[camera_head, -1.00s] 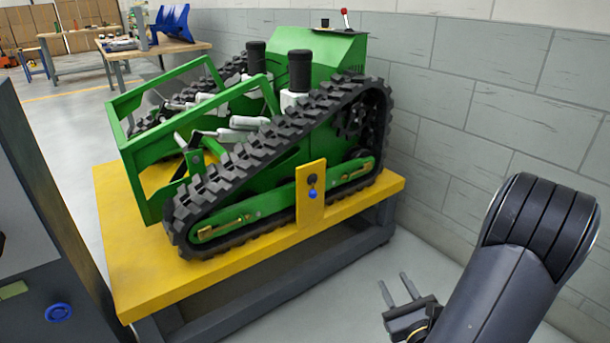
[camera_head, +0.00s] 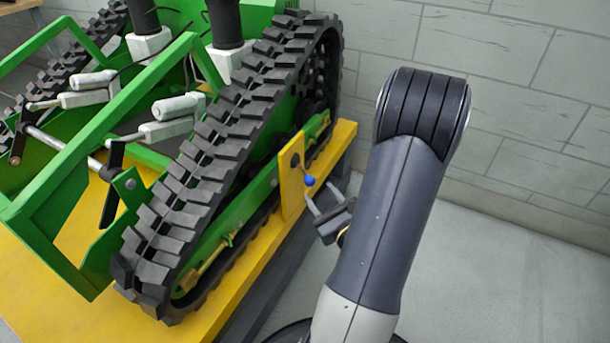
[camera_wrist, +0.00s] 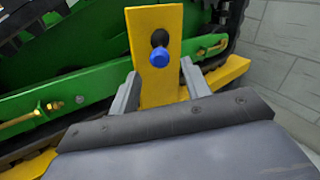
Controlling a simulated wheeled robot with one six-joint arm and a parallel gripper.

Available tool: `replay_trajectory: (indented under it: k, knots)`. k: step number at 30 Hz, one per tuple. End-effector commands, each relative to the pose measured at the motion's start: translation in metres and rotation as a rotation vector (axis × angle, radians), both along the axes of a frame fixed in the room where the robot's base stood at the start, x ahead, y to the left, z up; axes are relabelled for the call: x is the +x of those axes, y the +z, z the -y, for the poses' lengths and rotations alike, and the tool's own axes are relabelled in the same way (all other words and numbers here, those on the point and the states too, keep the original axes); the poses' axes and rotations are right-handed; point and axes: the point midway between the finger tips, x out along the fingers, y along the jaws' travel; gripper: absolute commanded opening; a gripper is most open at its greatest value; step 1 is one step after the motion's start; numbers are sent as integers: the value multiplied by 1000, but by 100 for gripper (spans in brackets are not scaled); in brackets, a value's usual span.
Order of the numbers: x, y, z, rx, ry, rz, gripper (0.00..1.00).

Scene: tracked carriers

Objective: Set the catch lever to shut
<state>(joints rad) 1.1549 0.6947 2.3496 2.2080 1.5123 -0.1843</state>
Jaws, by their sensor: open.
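The catch lever shows as a blue knob (camera_head: 309,181) below a dark round pivot (camera_head: 295,160) on an upright yellow plate (camera_head: 291,190). The plate stands at the side of the green tracked carrier (camera_head: 75,185). In the wrist view the blue knob (camera_wrist: 158,57) sits just below the dark pivot, in front of the yellow plate (camera_wrist: 155,85). My gripper (camera_head: 325,200) is open and empty, close to the plate. In the wrist view its two fingers (camera_wrist: 158,90) stand left and right of the plate's lower part, with the knob beyond and between them. I see no contact with the knob.
The carrier's black track (camera_head: 200,165) runs just behind the plate. The carrier rests on a yellow platform (camera_head: 30,290). A grey block wall (camera_head: 520,90) stands behind and right. The floor (camera_head: 490,270) right of my arm is clear.

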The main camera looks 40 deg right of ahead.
Motion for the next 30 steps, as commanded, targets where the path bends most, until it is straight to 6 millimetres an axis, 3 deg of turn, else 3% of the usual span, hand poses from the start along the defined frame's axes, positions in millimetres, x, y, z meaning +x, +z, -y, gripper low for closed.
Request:
replay_trajectory:
  k: [15,21,30]
  knots:
    - [73,0,16,-2,4,2,45]
    - [84,0,19,-1,0,1,45]
    - [85,0,19,0,0,0,43]
